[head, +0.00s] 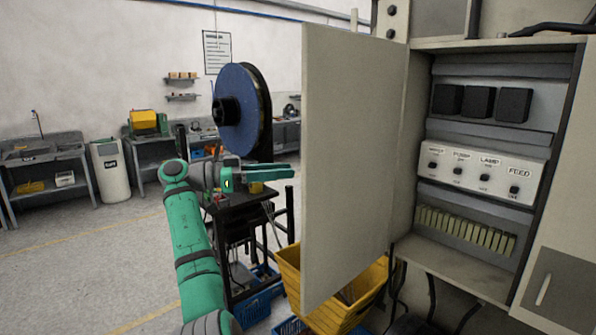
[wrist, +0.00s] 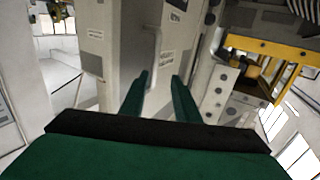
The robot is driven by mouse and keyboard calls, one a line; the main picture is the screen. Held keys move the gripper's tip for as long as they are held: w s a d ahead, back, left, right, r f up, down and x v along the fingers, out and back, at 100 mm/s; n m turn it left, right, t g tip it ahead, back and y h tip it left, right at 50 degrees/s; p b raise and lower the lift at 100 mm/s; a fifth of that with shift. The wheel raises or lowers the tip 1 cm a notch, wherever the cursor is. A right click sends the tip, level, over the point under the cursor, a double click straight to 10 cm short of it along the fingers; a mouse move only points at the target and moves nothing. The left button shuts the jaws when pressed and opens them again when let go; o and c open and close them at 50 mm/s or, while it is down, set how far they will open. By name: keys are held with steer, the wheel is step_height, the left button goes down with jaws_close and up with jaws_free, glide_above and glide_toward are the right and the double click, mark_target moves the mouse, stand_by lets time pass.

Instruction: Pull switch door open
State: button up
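The switch door (head: 350,150) is a pale grey panel. It stands swung wide open at the left of the cabinet in the head view. The open cabinet (head: 475,150) shows dark blocks, a labelled white switch panel (head: 487,172) and a row of pale terminals. My gripper (head: 290,173) is left of the door's free edge; I cannot tell whether it touches. In the wrist view my gripper's green fingers (wrist: 161,76) are apart with nothing seen between them. A pale upright handle (wrist: 153,45) on a grey panel shows beyond the fingertips.
A yellow crate (head: 290,265) stands below the door, with blue crates (head: 255,297) on the floor nearby. A blue reel (head: 240,110) on a dark stand is behind my gripper. Open floor (head: 90,265) lies to the left, with benches along the wall.

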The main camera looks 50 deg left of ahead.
steer(key=v, duration=0.3)
steer(key=shift+s, duration=0.2)
steer(key=shift+w, duration=0.15)
stand_by(0.4)
